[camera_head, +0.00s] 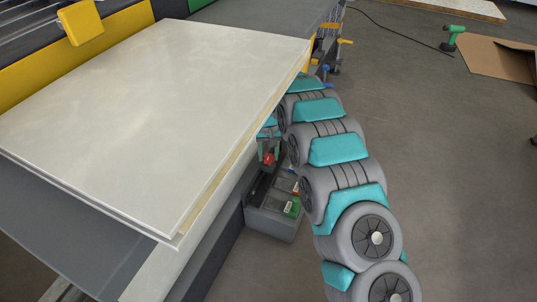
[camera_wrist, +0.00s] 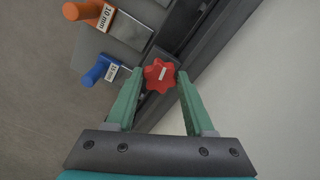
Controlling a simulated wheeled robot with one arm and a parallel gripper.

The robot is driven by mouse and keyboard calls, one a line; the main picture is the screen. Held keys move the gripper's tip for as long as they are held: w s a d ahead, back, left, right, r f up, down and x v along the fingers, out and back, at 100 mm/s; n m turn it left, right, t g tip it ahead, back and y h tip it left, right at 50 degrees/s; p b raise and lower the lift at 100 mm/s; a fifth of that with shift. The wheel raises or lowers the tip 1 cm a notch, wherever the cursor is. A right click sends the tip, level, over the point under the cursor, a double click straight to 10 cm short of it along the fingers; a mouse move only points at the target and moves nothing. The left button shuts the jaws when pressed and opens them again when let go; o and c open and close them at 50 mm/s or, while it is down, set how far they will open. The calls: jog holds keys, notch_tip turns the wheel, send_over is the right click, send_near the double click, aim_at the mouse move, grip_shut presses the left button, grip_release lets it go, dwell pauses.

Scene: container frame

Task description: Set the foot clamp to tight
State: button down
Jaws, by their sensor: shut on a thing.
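A red star-shaped knob (camera_wrist: 159,77) with a small white mark on its face sits on the dark frame in the wrist view. I take it to be the foot clamp's knob. My gripper (camera_wrist: 162,74) has its two green fingers on either side of it, shut on it. In the head view the red knob (camera_head: 269,159) shows small below the table edge, between the fingers of my gripper (camera_head: 268,152). The knob's setting cannot be read from these views.
A pale panel (camera_head: 160,110) lies on the table, its edge close to my arm. A grey bin (camera_head: 270,224) stands below the knob. An orange handle (camera_wrist: 84,11) marked 10 mm and a blue handle (camera_wrist: 94,74) are nearby.

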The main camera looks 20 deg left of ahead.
aim_at(268, 157)
jog(key=shift+c, duration=1.4)
grip_release()
jog(key=shift+r, duration=0.1)
notch_tip(268, 157, up, 8)
jog(key=shift+f, duration=0.2)
